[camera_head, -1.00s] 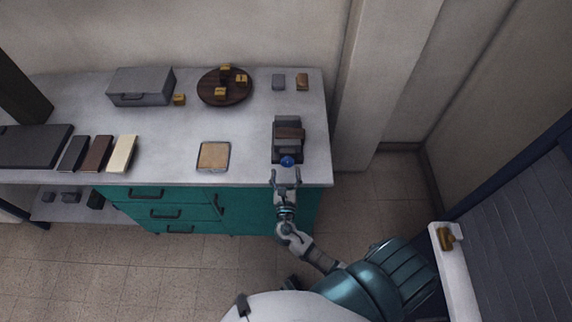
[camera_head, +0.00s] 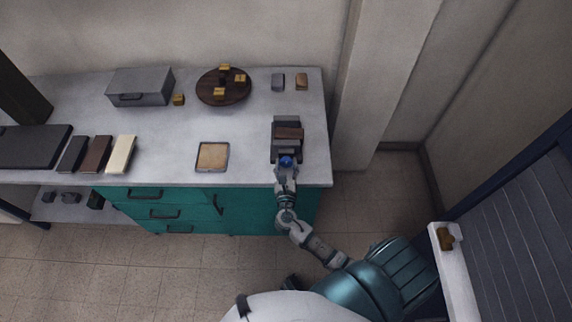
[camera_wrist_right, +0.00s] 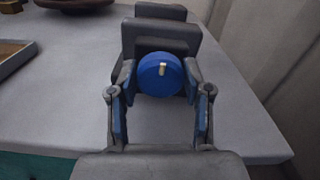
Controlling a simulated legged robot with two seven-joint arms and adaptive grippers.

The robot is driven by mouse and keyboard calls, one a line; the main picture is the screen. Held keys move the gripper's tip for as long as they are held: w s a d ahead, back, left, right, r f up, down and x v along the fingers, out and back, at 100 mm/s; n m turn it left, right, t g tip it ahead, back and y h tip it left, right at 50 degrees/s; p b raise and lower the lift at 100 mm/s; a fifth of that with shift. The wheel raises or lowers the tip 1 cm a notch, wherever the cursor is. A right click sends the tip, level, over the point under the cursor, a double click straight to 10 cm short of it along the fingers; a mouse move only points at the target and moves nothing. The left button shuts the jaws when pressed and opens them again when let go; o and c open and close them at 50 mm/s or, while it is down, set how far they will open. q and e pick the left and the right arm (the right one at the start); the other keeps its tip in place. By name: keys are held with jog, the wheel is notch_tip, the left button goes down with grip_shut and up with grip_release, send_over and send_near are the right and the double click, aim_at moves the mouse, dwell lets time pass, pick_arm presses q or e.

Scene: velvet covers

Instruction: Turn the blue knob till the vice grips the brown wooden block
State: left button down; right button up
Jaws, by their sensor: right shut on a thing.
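The grey vice (camera_head: 285,148) stands near the right front corner of the worktop. The brown wooden block (camera_head: 290,133) lies across its jaws in the head view; in the right wrist view the vice body hides it. The blue knob (camera_head: 286,161) is on the near face of the vice. It shows large in the right wrist view (camera_wrist_right: 159,74), with a pale mark at its upper middle. My right gripper (camera_wrist_right: 160,82) is shut on the blue knob, one finger at each side. Whether the vice jaws touch the block cannot be told. My left gripper is not in view.
A cork-topped tray (camera_head: 212,156) lies left of the vice. Behind are a grey block (camera_head: 278,81), a small brown block (camera_head: 302,82) and a round dark board (camera_head: 210,97) with several yellow cubes. The worktop (camera_head: 250,135) around the vice is clear.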

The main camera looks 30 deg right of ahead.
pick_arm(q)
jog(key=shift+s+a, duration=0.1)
pick_arm(e)
jog(key=shift+m, duration=0.9)
jog(key=m+b, duration=0.1)
jog(key=m, duration=0.3)
jog(key=shift+b, duration=0.3)
jog(key=m+b, duration=0.2)
jog(key=m, duration=0.2)
jog(key=m+b, duration=0.1)
jog(key=m, duration=0.3)
jog(key=shift+d+f+m+b, duration=0.15)
jog(key=shift+m+b, duration=0.15)
jog(key=shift+b, duration=0.1)
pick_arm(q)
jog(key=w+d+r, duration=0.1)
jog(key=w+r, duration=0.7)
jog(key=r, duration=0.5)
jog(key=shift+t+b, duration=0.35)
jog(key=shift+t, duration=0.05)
pick_arm(e)
jog(key=shift+m, duration=0.8)
jog(key=shift+s, duration=0.1)
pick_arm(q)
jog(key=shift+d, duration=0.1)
pick_arm(e)
jog(key=o, duration=1.2)
jog(key=shift+c, duration=0.2)
